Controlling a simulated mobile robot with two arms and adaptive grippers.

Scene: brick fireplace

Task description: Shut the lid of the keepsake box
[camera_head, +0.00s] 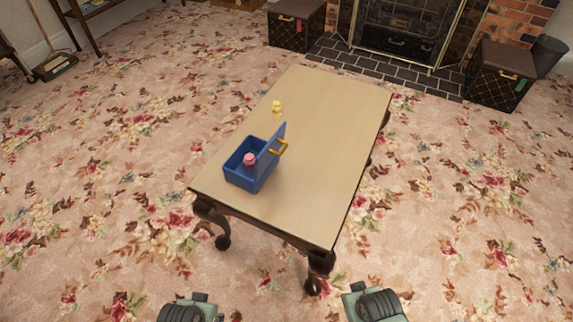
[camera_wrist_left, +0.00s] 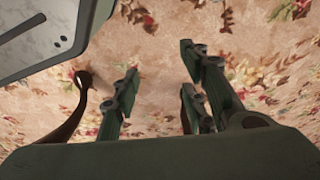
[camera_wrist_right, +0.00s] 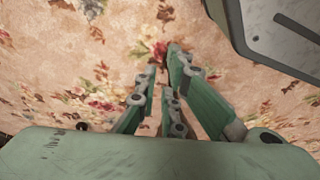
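The blue keepsake box (camera_head: 240,178) stands near the front left part of the wooden table. A small pink object (camera_head: 249,160) sits inside the box. My left gripper (camera_wrist_left: 160,68) is open and empty over the carpet in the left wrist view. My right gripper (camera_wrist_right: 163,72) is open with a narrower gap, also empty over carpet. In the head view only parts of my arms show at the bottom edge, well short of the table.
The wooden table (camera_head: 320,120) has curved dark legs (camera_head: 318,270) and mostly bare top. A small yellow object (camera_head: 277,106) sits behind the box near the left edge. Dark trunks (camera_head: 297,25) flank the fireplace (camera_head: 402,30) behind. Open floral carpet (camera_head: 110,200) surrounds the table.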

